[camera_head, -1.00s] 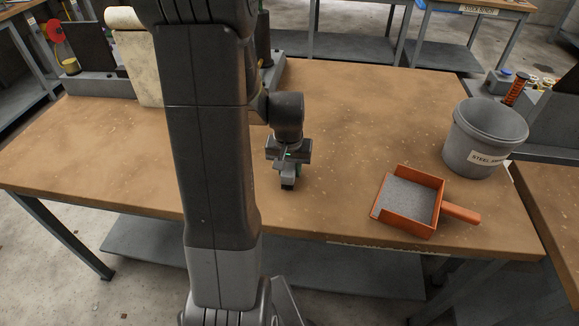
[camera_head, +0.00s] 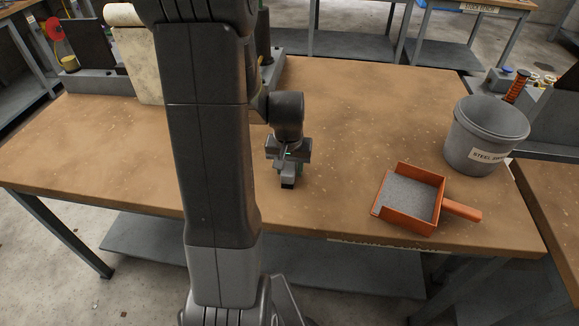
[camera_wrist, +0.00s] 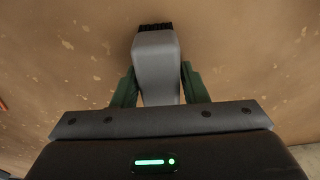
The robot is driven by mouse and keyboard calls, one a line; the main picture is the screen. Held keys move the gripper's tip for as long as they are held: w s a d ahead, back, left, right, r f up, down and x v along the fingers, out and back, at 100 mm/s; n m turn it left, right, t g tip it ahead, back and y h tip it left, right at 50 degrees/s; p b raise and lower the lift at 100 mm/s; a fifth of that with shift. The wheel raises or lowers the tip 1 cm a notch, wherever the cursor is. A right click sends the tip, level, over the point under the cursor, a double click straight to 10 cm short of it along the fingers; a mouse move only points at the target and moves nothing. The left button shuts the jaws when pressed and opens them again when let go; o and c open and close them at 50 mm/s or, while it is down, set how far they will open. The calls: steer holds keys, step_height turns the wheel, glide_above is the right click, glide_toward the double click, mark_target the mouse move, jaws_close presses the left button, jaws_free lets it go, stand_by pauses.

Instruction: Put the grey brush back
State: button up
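The grey brush (camera_wrist: 156,55), a grey body with black bristles at its far end, sits between the green fingers of my gripper (camera_head: 289,168). In the wrist view both fingers lie against its sides. In the head view only a small dark end of the brush (camera_head: 288,183) shows below the fingers, over the middle front of the wooden bench. I cannot tell whether it touches the bench top.
An orange dustpan (camera_head: 439,196) holding grey material lies to the right. Behind it stands a grey bucket (camera_head: 470,140) with a label. A grey rack (camera_head: 545,118) with an orange-handled tool is at the far right. The bench top (camera_head: 350,110) between is clear.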

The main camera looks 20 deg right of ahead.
stand_by(0.3)
steer(key=o, duration=0.6)
steer(key=shift+r, duration=0.15)
steer(key=shift+s+a+r+p, duration=0.1)
steer(key=shift+s+r+p, duration=0.05)
steer(key=shift+r+p, duration=1)
steer(key=shift+s+a+r+p, duration=0.15)
steer(key=shift+r+p, duration=0.65)
steer(key=shift+r, duration=0.65)
steer(key=shift+s+r+p, duration=0.15)
steer(key=shift+r+p, duration=0.85)
steer(key=shift+r, duration=0.3)
steer(key=shift+f, duration=0.15)
steer(key=f+b, duration=0.4)
steer(key=f, duration=0.1)
steer(key=w+f+b, duration=0.1)
steer(key=f+b, duration=0.1)
steer(key=f, duration=0.1)
steer(key=shift+d, duration=0.25)
steer(key=shift+r, duration=0.1)
